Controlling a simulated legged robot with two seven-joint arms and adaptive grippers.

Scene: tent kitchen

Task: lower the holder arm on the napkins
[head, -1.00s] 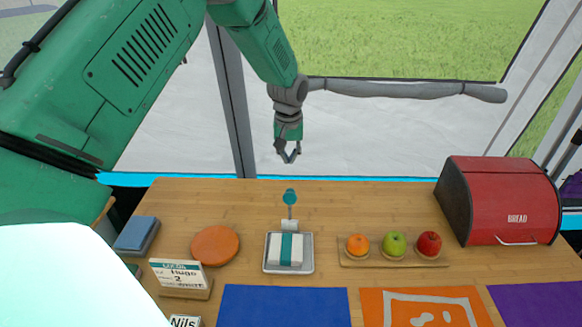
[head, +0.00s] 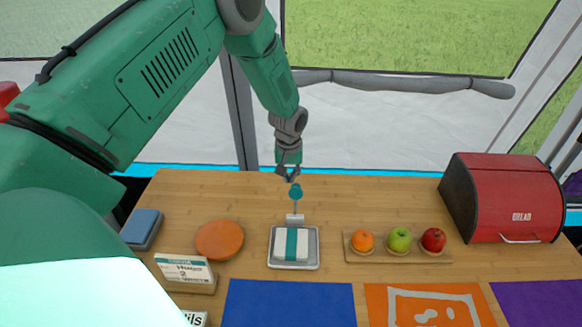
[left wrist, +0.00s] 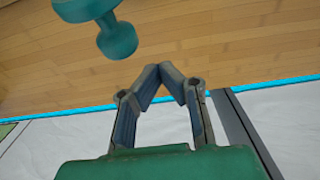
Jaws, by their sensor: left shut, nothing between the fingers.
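The napkins (head: 278,245) lie as a white stack in a silver tray (head: 294,267), with a teal stripe across the middle. The holder arm (head: 295,194) stands upright behind them, a thin rod with a teal knob on top. The knob also shows at the upper left of the left wrist view (left wrist: 117,40). My left gripper (head: 288,177) is shut and empty, just above and behind the knob in the head view. In the left wrist view its fingertips (left wrist: 158,70) meet, and a gap shows between them and the knob. My right gripper is not in view.
An orange disc (head: 219,240) and a blue block (head: 142,228) lie left of the tray, with a name card (head: 184,268) in front. A fruit board (head: 398,257) and a red bread box (head: 503,200) stand to the right. Table behind the fruit is clear.

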